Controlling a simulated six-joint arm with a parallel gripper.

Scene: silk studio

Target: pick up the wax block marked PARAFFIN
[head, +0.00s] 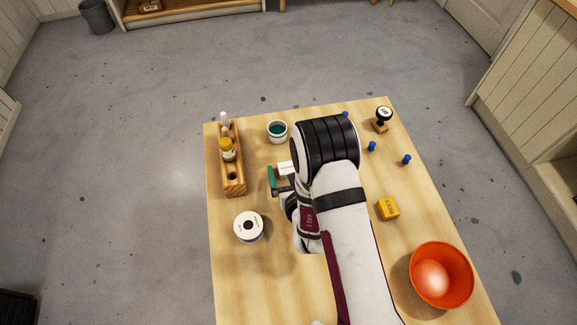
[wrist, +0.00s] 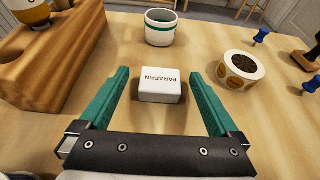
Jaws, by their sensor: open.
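In the head view only part of a white block (head: 285,167) shows beside my arm, which hides the rest. My gripper (wrist: 159,74) is open, with one teal finger to the left of the block and the other to its right. A gap shows on both sides, and the fingers hold nothing. In the head view one teal finger (head: 271,181) shows; the other is hidden.
A wooden rack (head: 234,175) with bottles stands left, and a white cup (head: 277,132) behind. A sticker roll (wrist: 241,69) lies to the block's right. A white spool (head: 248,226), yellow block (head: 388,208), orange bowl (head: 441,275), stamp (head: 383,118) and blue pins (head: 371,146) surround my arm.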

